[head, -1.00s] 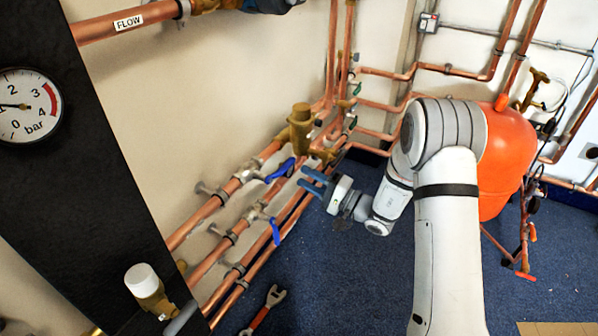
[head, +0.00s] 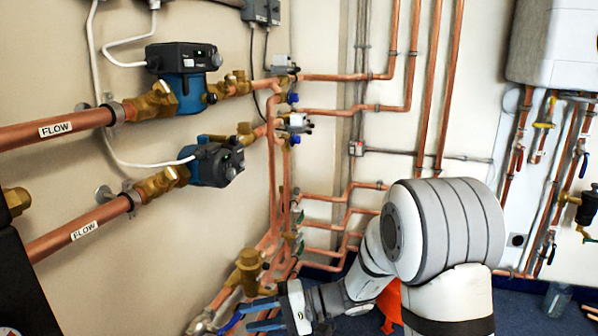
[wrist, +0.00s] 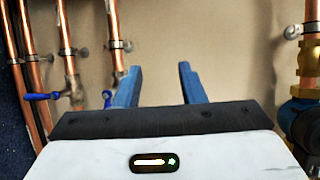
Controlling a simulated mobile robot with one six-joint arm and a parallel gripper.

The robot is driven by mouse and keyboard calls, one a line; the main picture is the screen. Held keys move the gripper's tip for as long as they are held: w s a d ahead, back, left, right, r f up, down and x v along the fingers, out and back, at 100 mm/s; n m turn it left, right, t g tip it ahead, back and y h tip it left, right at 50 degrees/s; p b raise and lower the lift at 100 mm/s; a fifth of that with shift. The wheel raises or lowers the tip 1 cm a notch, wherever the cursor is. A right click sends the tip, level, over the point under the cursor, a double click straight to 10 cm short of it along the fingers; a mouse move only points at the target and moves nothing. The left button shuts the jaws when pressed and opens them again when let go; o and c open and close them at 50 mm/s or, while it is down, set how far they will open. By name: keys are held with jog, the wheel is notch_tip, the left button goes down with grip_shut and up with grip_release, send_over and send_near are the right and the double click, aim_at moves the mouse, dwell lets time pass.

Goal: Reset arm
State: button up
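My gripper (head: 258,313) shows low in the head view, left of my white arm, beside a brass valve fitting (head: 248,270) and the copper pipes below it. In the wrist view its two blue fingers (wrist: 160,68) stand wide apart. Nothing is between them but the plain beige wall (wrist: 160,30) behind. I cannot tell the exact gap from the fingers to the pipes.
In the wrist view, copper pipes with a blue lever (wrist: 42,96) stand at left, and a pipe with a brass fitting (wrist: 310,58) at right. The head view shows two pumps (head: 185,75), wall pipes and a white boiler (head: 552,45).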

jog(key=s+d+r+n+h+p, duration=0.1)
jog(key=s+d+r+h+p, duration=0.3)
jog(key=s+d+r+p, duration=0.25)
jog(key=s+d+r+h+p, duration=0.45)
jog(key=r+p, duration=0.25)
jog(key=r, duration=0.3)
jog(key=s+d+r+m+t+h+p, duration=0.1)
jog(key=s+d+r+t+h+p, duration=0.3)
jog(key=d+r+h+p, duration=0.3)
jog(key=d+r+p, duration=0.4)
jog(key=d+r, duration=0.2)
jog(key=shift+s+r, duration=0.2)
jog(key=shift+s+a, duration=0.1)
